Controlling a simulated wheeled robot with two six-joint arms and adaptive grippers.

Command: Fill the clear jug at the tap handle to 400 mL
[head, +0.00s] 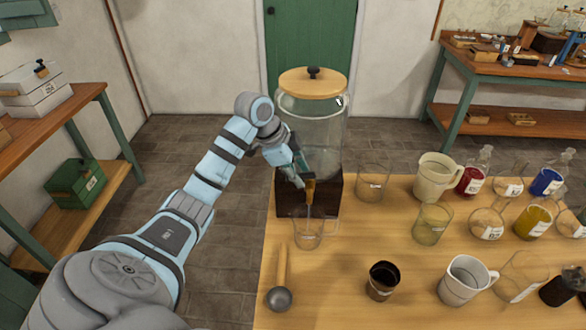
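A large clear dispenser (322,125) with a wooden lid stands on a dark wooden base (326,192) at the table's far left. A small yellowish tap handle (309,187) is on the base's front. My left gripper (304,182) is right at the tap handle; its fingers are small and overlap the handle, so I cannot tell whether they grip it. A clear jug (308,236) stands upright below the tap, in front of the base. A thin pale line shows between tap and jug; the level inside the jug is too small to read. My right gripper is not in view.
The wooden table (340,290) holds a ladle (280,285), a dark cup (382,281), a white mug (464,281), a cream pitcher (436,178), a clear beaker (372,182) and several glass vessels at right. Bare tabletop lies between jug and dark cup.

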